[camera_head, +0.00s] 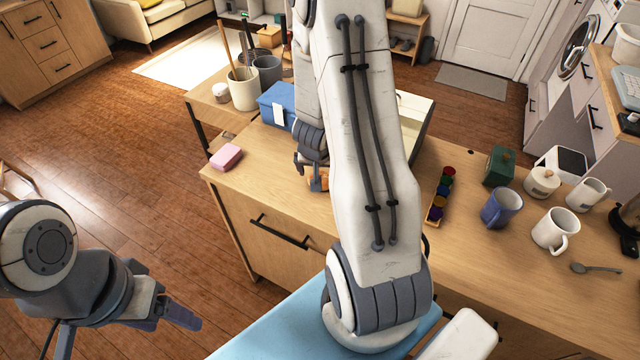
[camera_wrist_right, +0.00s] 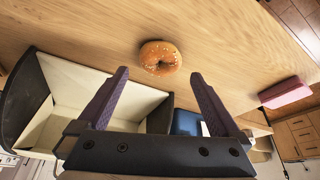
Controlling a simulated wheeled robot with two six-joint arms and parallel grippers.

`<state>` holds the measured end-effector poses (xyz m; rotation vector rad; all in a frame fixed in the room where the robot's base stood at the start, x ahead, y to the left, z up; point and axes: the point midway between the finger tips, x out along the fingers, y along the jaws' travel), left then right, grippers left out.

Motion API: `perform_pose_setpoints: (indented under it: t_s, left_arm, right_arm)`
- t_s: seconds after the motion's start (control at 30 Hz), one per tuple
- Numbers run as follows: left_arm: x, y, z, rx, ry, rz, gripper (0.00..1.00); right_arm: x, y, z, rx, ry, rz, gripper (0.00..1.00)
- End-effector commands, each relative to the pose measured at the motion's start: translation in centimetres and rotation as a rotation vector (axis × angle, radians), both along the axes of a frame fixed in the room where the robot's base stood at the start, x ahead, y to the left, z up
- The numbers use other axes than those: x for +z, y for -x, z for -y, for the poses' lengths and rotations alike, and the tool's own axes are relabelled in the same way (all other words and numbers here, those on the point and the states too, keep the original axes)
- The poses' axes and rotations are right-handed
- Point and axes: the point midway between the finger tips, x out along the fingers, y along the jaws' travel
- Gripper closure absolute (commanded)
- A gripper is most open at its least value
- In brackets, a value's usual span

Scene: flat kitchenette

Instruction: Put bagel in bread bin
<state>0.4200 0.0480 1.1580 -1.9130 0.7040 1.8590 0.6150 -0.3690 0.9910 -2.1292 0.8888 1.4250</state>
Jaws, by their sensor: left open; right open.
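The bagel (camera_wrist_right: 160,58), golden brown with pale specks, lies flat on the wooden counter in the right wrist view. My right gripper (camera_wrist_right: 159,75) is open and empty, its two purple fingers apart and pointing toward the bagel, which lies just beyond the tips. The bread bin (camera_wrist_right: 27,106), with dark sides and a cream inside, stands open at the left of that view, partly behind the gripper. In the head view, my right arm hides much of the bin (camera_head: 416,103). My left gripper (camera_head: 176,312) is open and empty, low at the left, away from the counter.
A pink block (camera_head: 226,157) lies near the counter's left edge. A blue box (camera_head: 273,106) stands behind it. Mugs (camera_head: 502,207), a green box (camera_head: 498,166) and a rack of coloured pods (camera_head: 440,194) stand to the right of my arm. Bare counter surrounds the bagel.

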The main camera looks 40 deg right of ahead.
Motion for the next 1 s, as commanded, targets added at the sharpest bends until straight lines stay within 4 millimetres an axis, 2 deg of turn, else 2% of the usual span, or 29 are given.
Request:
perform_pose_setpoints:
  t_s: [0.03, 0.17, 0.47, 0.77, 0.8, 0.87, 1.0]
  left_arm:
    - [-0.5, 0.0, 0.0, 0.000, 0.000, 0.000, 0.31]
    - [-0.8, 0.0, 0.0, -0.001, 0.000, 0.000, 0.31]
    - [-2.3, 0.0, 0.0, -0.001, 0.000, 0.000, 0.31]
    - [-2.3, 0.0, 0.0, -0.001, 0.000, 0.000, 0.31]
    - [-2.3, 0.0, 0.0, -0.001, 0.000, 0.000, 0.31]
    - [-2.3, 0.0, 0.0, -0.001, 0.000, 0.000, 0.31]
    - [-2.3, 0.0, 0.0, -0.001, 0.000, 0.000, 0.31]
  right_arm:
    - [-0.8, -0.2, 0.2, 0.000, 0.000, 0.000, 0.00]
    - [-1.4, -0.4, 0.4, 0.001, 0.000, 0.000, 0.00]
    - [-5.2, -1.6, 1.5, 0.001, -0.001, 0.000, 0.00]
    - [-5.7, -1.8, 1.7, 0.002, 0.000, 0.002, 0.00]
    - [-5.7, -1.8, 1.7, 0.002, 0.000, 0.002, 0.04]
    - [-5.7, -1.8, 1.7, 0.002, 0.000, 0.002, 0.26]
    - [-5.7, -1.8, 1.7, 0.002, 0.000, 0.002, 0.26]
